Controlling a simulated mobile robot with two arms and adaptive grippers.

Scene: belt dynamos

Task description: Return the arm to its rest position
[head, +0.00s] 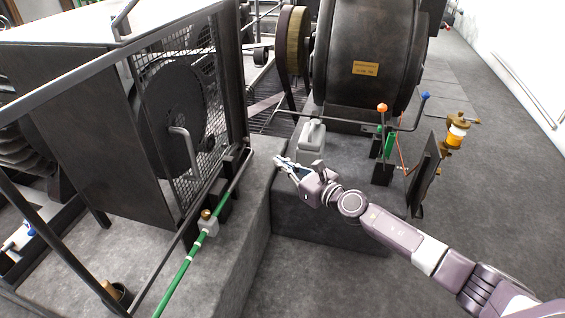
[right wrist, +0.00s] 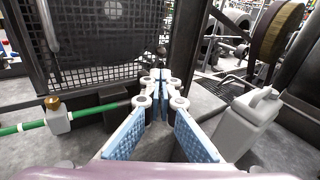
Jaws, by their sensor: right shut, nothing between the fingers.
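My right gripper (head: 281,161) reaches in from the right in the head view, above the gap between the two concrete plinths. Its fingers are shut with nothing between them; the blue-padded fingers show in the right wrist view (right wrist: 160,78), with the tips together. The gripper is just left of a small grey container (head: 312,136) and appears apart from it. The container also stands at the right of the right wrist view (right wrist: 245,118). My left gripper is not in view.
A dark machine with a mesh guard (head: 205,95) stands at left, with a green pipe (head: 180,272) and valve (head: 208,222) before it. A large dynamo (head: 365,45) stands behind. An upright dark panel (head: 425,178) and an orange-banded oiler (head: 457,134) are right. Grey floor (head: 500,190) is open at right.

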